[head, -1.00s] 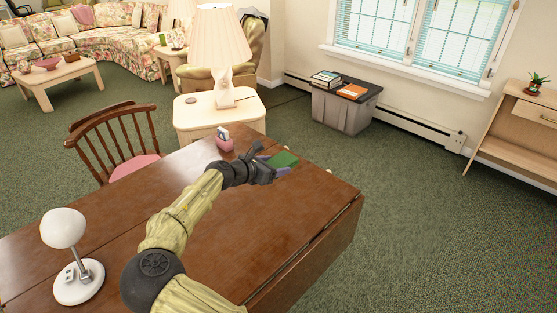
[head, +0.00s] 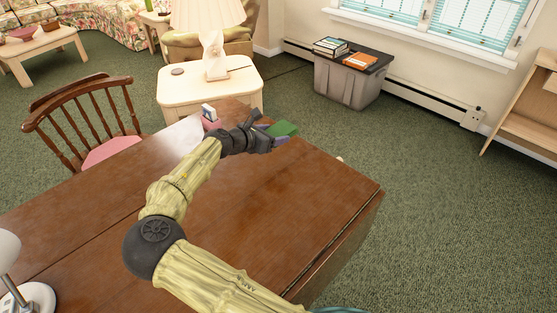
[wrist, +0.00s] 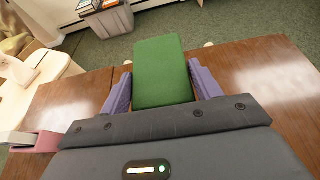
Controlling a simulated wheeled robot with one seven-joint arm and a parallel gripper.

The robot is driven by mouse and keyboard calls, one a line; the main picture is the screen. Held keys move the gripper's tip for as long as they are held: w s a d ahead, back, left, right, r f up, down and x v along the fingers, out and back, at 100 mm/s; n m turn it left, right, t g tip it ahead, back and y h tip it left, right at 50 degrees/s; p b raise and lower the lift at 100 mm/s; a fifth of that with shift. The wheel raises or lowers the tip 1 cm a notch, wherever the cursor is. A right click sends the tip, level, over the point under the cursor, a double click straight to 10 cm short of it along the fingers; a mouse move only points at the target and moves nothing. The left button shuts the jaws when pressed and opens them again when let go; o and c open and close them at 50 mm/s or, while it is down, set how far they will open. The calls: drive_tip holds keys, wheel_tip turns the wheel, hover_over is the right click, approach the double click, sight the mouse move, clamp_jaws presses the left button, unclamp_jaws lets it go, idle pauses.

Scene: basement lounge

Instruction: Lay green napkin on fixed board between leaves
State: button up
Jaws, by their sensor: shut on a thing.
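The green napkin (head: 284,129) looks like a folded block. In the wrist view the green napkin (wrist: 162,72) lies between the purple fingers of my gripper (wrist: 162,88), pointing away past the table's edge. The fixed board (head: 225,220) is the wide middle panel of the table, between a seam on the left and one near the right edge. It is bare around my arm. How high the napkin is above the wood is hard to tell.
A pink holder with a white item (head: 209,120) stands at the table's far end, left of my gripper. A white lamp (head: 15,280) is at the near left. A wooden chair (head: 85,120) stands at the left side, and a side table (head: 210,88) beyond the far end.

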drive_tip(key=shift+s+r, duration=0.1)
hover_over(273, 164)
wheel_tip(273, 164, down, 6)
drive_tip(key=shift+f+b, duration=0.15)
drive_tip(key=shift+b, duration=0.25)
drive_tip(key=shift+f, duration=0.1)
drive_tip(key=shift+a+f+b, duration=0.1)
drive_tip(key=shift+f+b, duration=0.2)
drive_tip(key=shift+f, duration=1.45)
drive_tip(key=shift+f, duration=0.15)
drive_tip(key=o, duration=1)
drive_tip(key=shift+o, duration=0.2)
